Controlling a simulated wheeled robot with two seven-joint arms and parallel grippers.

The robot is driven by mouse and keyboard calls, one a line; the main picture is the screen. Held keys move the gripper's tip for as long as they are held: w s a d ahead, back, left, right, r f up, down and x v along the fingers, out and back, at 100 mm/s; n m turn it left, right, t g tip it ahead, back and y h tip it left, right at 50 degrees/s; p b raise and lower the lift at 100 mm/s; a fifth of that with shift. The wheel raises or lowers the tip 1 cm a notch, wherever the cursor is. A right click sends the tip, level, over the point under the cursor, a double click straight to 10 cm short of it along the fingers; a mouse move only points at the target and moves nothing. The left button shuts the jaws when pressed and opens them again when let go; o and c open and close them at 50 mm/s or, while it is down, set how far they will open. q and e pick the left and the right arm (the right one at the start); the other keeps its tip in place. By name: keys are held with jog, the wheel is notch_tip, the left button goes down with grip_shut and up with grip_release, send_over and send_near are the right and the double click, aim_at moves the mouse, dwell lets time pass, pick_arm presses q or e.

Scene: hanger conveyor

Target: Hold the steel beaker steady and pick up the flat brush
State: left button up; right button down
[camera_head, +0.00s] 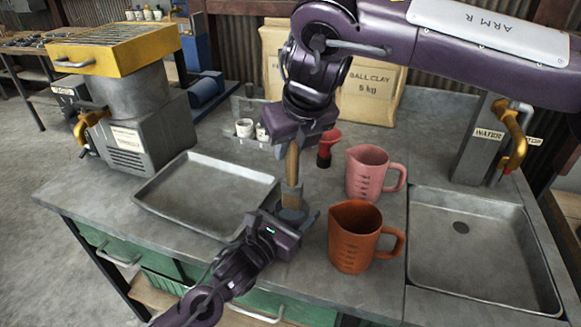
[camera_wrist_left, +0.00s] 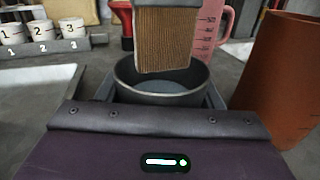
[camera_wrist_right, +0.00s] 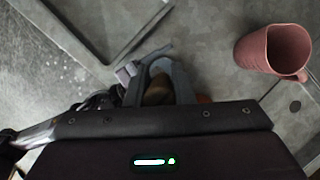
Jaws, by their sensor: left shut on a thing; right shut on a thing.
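The steel beaker (camera_wrist_left: 160,97) is a round grey cup between the fingers of my left gripper (camera_wrist_left: 162,92), which is shut on it. In the head view my left gripper (camera_head: 291,218) mostly hides the beaker. The flat brush has a wooden handle (camera_head: 292,163) and brown bristles (camera_wrist_left: 165,40). My right gripper (camera_head: 295,143) is shut on the handle from above. The brush hangs upright, bristles down, over the beaker's mouth; the bristle ends seem near rim height. In the right wrist view, the handle (camera_wrist_right: 157,92) shows between the grey fingers.
An orange jug (camera_head: 353,238) stands close right of the beaker, with a pink jug (camera_head: 368,173) behind it. An empty metal tray (camera_head: 205,190) lies left, a sink (camera_head: 485,245) right. A red-topped item (camera_head: 328,146) and small numbered cups (camera_wrist_left: 40,30) stand behind.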

pick_arm(q)
jog(key=o, duration=1.2)
pick_arm(e)
notch_tip(320, 180, up, 2)
jog(key=shift+r, duration=0.15)
pick_arm(q)
jog(key=shift+o, duration=0.2)
